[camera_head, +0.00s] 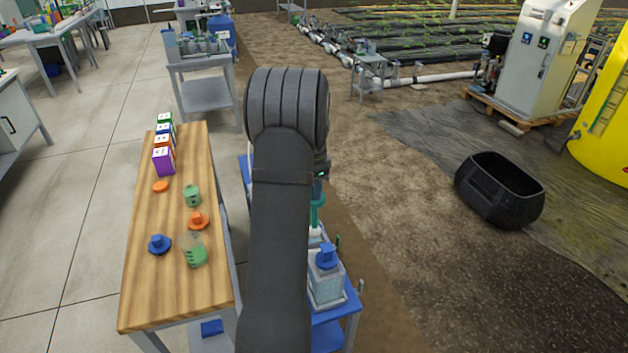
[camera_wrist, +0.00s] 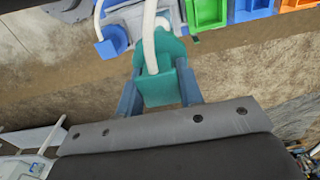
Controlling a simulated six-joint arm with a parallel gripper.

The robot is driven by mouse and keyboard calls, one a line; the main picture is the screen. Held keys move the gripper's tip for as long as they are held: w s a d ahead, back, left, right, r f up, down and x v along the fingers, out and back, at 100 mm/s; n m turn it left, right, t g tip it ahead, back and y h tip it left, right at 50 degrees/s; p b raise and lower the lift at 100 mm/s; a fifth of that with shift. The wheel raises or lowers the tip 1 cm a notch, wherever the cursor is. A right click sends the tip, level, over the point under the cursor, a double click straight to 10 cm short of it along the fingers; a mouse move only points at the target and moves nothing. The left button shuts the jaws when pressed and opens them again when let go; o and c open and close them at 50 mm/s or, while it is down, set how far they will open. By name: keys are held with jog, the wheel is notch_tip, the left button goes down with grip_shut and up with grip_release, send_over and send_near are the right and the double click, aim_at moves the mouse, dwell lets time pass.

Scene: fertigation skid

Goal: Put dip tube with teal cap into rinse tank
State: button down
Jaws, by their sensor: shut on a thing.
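The dip tube's teal cap (camera_wrist: 160,85) is between the two blue-grey fingers of my gripper (camera_wrist: 158,92), which is shut on it. A white tube (camera_wrist: 149,35) runs from the cap toward the top of the wrist view. In the head view, a teal part (camera_head: 317,210) shows just right of my arm, above the blue skid; my arm hides most of the gripper there. A pale tank (camera_head: 325,286) with a blue cap (camera_head: 326,256) stands on the skid. I cannot tell which tank is the rinse tank.
A wooden table (camera_head: 150,290) at left holds coloured boxes (camera_head: 163,161), a blue cap (camera_head: 159,244), orange caps (camera_head: 198,221) and green-capped pieces (camera_head: 195,256). A black bin (camera_head: 500,190) sits on the ground at right. Green, blue and orange bins (camera_wrist: 207,12) show in the wrist view.

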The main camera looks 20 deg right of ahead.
jog(key=shift+f, duration=7.85)
jog(key=c, duration=0.9)
grip_release()
notch_tip(320, 180, up, 18)
jog(key=shift+f, duration=0.25)
